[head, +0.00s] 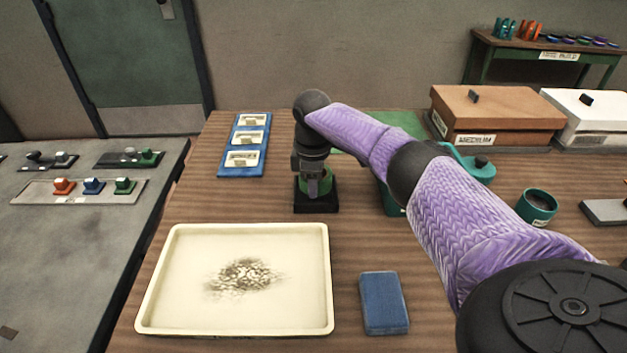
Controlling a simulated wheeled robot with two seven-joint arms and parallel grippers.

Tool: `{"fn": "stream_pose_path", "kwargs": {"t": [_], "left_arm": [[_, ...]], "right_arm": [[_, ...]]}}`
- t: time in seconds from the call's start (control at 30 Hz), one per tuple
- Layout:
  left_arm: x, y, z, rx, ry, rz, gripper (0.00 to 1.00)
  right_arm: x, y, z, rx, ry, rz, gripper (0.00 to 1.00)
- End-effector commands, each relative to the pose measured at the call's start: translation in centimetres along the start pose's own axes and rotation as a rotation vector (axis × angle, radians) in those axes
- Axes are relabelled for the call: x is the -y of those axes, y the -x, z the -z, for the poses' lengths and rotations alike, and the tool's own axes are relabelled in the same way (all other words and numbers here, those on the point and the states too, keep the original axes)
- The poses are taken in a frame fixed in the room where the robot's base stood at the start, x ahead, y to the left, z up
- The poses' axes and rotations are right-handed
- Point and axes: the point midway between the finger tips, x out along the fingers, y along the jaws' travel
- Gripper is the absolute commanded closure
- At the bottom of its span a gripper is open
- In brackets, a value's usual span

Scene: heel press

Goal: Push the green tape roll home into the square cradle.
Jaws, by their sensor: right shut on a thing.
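The green tape roll (329,187) is at the black square cradle (316,208) near the middle of the wooden table. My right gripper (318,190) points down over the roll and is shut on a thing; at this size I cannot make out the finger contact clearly. The gripper and wrist cover much of the roll. I cannot tell whether the roll is fully seated in the cradle. My left gripper is not in view.
A cream tray (160,290) with a dark stain and a blue block (384,303) lie nearer. A blue label rack (233,170) is behind left. A teal cup (537,206), a teal watering can (470,165) and a brown box (495,115) stand right.

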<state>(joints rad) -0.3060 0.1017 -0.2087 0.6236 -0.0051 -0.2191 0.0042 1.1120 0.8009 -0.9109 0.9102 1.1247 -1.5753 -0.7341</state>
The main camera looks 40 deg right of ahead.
Motion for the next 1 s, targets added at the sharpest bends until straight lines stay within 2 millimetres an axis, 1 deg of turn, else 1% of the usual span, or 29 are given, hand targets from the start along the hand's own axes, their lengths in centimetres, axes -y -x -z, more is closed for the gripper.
{"fn": "stream_pose_path", "kwargs": {"t": [0.23,0.53,1.0], "left_arm": [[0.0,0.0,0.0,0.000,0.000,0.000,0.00],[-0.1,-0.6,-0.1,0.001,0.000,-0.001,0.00],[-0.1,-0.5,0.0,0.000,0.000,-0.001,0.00]], "right_arm": [[0.0,-0.1,0.0,0.000,0.000,0.000,1.00],[0.0,-1.6,0.0,0.000,-0.002,0.000,1.00],[0.0,-1.6,0.0,0.000,0.000,0.000,1.00]]}}
